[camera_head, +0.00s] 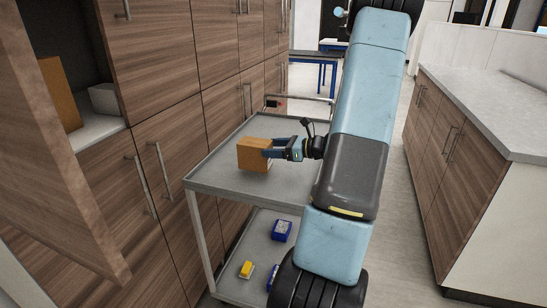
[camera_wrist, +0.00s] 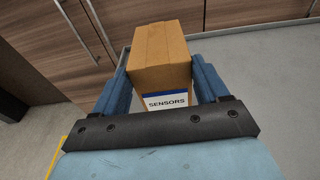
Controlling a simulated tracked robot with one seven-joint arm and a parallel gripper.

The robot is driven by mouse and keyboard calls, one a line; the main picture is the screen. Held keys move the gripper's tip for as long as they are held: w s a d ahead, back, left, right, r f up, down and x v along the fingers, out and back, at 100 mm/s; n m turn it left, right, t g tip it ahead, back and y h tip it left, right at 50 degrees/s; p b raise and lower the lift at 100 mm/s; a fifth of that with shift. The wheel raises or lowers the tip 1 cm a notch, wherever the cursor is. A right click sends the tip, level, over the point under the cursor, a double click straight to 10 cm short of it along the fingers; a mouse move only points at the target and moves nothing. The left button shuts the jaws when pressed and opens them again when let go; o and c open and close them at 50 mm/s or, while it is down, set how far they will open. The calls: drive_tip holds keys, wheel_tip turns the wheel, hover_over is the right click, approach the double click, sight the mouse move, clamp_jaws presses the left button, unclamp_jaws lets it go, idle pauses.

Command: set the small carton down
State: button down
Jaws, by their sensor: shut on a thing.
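The small carton (camera_head: 252,155) is a brown box over the grey top shelf of a cart (camera_head: 208,178) in the head view. In the wrist view the carton (camera_wrist: 160,55) sits between two blue fingers and shows a white label reading SENSORS with a blue stripe. My gripper (camera_head: 268,150) is shut on the carton from its right side; its fingers also show in the wrist view (camera_wrist: 162,80). The carton looks upright. It is at or just above the shelf top; I cannot tell whether its base touches.
The cart's lower shelf holds blue boxes (camera_head: 282,230) and a yellow item (camera_head: 246,270). An open cupboard (camera_head: 100,130) at left holds a brown box (camera_head: 60,93) and a white box (camera_head: 104,98). A counter (camera_head: 490,110) stands at right. The top shelf around the carton looks clear.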

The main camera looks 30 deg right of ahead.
drive_tip(key=shift+w+f, duration=0.15)
drive_tip(key=shift+f, duration=0.75)
drive_tip(key=shift+w+f, duration=0.1)
drive_tip(key=shift+f, duration=0.8)
unclamp_jaws()
drive_tip(key=shift+d, duration=0.1)
